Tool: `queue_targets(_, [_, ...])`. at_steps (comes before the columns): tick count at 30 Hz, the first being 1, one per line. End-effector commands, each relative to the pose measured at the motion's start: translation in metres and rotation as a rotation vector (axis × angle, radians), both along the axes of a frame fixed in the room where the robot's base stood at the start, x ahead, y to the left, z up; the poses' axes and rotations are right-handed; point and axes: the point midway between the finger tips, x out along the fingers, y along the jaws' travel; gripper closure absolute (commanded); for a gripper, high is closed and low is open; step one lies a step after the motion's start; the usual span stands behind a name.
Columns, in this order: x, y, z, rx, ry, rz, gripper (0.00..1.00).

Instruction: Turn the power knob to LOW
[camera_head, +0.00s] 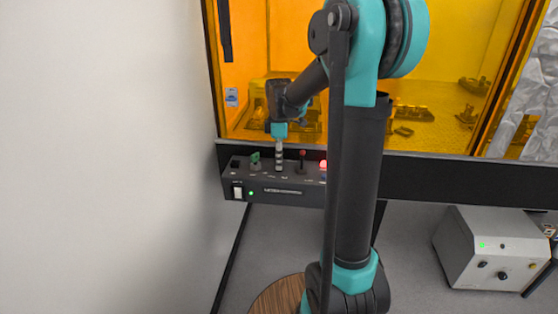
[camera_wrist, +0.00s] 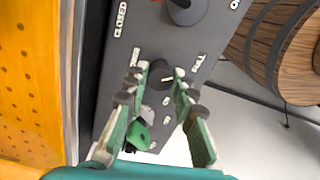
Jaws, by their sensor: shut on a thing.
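The power knob (camera_wrist: 157,72) is a dark round knob on a grey panel, with small white labels around it. One seems to read POWER and one FULL. A short pale mark shows at its lower right, but I cannot tell which setting it points to. My gripper (camera_wrist: 162,76) has its green, dark-tipped fingers on either side of the knob, shut on it. In the head view my gripper (camera_head: 279,166) reaches down onto the top of the black control box (camera_head: 290,198) and hides the knob there.
A green knob (camera_wrist: 138,135) sits close to the fingers in the wrist view. Another grey knob (camera_wrist: 186,10) is near CLOSED. A lever (camera_head: 302,160) and a red light (camera_head: 323,164) are to the right. An amber enclosure (camera_head: 440,70) stands behind; a grey device (camera_head: 490,250) is at right.

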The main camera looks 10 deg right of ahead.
Motion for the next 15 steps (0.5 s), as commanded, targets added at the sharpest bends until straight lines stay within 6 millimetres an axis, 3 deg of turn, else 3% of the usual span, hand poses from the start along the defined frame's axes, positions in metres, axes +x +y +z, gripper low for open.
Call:
queue_targets(8, [0.0001, 0.0000, 0.0002, 0.000, 0.000, -0.032, 1.00])
queue_targets(15, [0.0002, -0.0001, 0.0002, 0.000, 0.000, -0.160, 1.00])
